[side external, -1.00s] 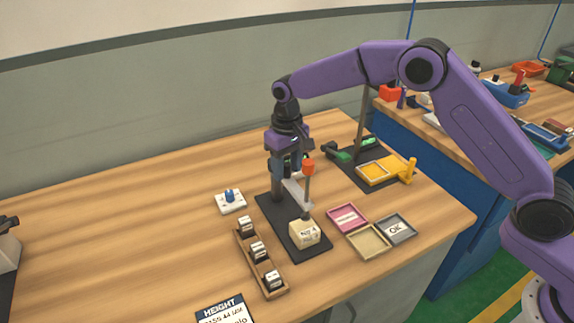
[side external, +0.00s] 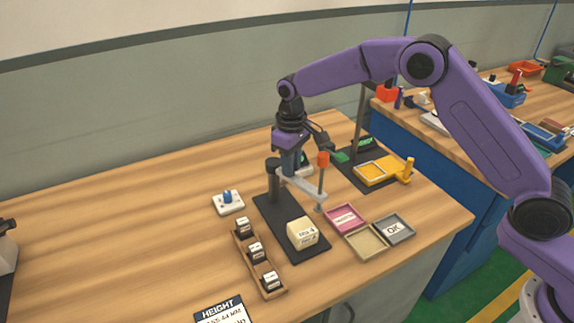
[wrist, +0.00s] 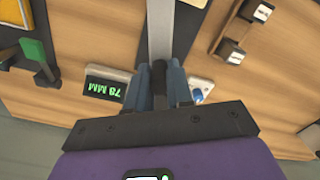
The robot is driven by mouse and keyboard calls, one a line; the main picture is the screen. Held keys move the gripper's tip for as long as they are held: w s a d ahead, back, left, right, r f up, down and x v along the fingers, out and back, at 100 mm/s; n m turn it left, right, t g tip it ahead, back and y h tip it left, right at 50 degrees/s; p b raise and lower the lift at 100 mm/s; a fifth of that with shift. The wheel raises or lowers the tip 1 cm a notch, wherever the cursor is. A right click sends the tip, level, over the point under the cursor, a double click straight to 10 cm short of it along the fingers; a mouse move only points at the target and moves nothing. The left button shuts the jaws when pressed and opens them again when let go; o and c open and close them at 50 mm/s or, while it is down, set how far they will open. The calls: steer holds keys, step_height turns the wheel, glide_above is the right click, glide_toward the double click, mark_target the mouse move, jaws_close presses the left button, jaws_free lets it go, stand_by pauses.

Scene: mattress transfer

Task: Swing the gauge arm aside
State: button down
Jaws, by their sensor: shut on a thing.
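The gauge stands on a dark base plate (side external: 270,212) with a dark post (side external: 273,182). Its light grey gauge arm (side external: 308,187) reaches right from the post and carries an upright probe with an orange cap (side external: 323,159). My gripper (side external: 290,173) is shut on the gauge arm near the post. In the wrist view, my gripper (wrist: 160,78) has its fingers on both sides of the grey arm (wrist: 161,30). A cream block (side external: 302,234) sits on the front of the base plate, with the probe to its right and not above it.
A pink tray (side external: 329,222), a tan tray (side external: 385,250) and a grey OK tray (side external: 410,232) lie to the right. A wooden rack (side external: 279,290) with small blocks stands left. A display (wrist: 106,86) reads 78 MM. A yellow fixture (side external: 405,171) is behind right.

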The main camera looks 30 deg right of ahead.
steer(key=shift+w+d+n, duration=0.7)
steer(key=shift+n, duration=1.05)
steer(key=shift+w+d+n, duration=0.7)
steer(key=shift+n, duration=1.1)
steer(key=shift+w+d+n, duration=0.7)
steer(key=shift+n, duration=1.05)
steer(key=shift+r, duration=0.1)
steer(key=c, duration=1)
jaws_free()
step_height(320, 180, up, 17)
steer(key=shift+r, duration=0.15)
